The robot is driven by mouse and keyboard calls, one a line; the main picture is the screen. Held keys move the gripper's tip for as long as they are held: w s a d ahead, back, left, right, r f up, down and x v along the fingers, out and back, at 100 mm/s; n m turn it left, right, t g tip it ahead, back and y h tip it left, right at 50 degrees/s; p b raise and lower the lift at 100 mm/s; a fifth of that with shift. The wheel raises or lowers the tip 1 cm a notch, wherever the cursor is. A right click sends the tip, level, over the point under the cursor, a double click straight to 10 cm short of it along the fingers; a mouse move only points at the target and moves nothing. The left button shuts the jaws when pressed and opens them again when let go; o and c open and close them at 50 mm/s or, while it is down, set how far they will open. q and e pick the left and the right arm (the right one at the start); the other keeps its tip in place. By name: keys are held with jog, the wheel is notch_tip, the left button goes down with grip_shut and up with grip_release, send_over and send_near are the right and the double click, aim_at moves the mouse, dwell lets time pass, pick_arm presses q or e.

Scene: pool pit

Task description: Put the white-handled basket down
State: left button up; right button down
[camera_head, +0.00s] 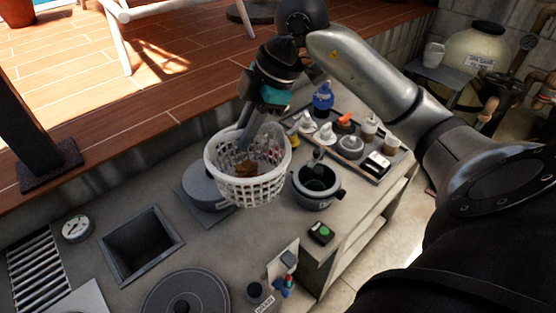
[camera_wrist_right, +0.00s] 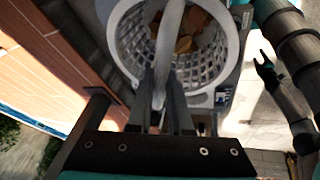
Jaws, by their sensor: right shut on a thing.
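The white-handled basket (camera_head: 252,188) is a white lattice basket with brown leaves (camera_head: 246,168) inside. My right gripper (camera_head: 243,140) is shut on its handle from above. In the right wrist view the handle (camera_wrist_right: 170,45) runs between the two fingers (camera_wrist_right: 163,105), and the basket rim (camera_wrist_right: 120,60) is below them. In the head view the basket overlaps a grey round lid on a square plate (camera_head: 205,190); I cannot tell whether it touches anything under it. My left gripper (camera_wrist_right: 264,66) shows small at the right of the wrist view, its fingers apart and empty.
A dark round pot (camera_head: 318,196) stands right of the basket. A tray (camera_head: 385,172) of bottles and caps is behind it. A square opening (camera_head: 140,245) and a round lid (camera_head: 187,295) are at the front left. Bare counter (camera_head: 225,240) lies before the basket.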

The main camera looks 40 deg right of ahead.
jog(key=shift+d, duration=0.2)
notch_tip(320, 180, down, 20)
jog(key=b, duration=0.1)
jog(key=shift+r, duration=0.15)
jog(key=shift+b, duration=0.3)
jog(key=c, duration=0.8)
grip_release()
jog(key=shift+c, duration=0.2)
jog(key=v, duration=1.2)
jog(key=shift+p, duration=0.4)
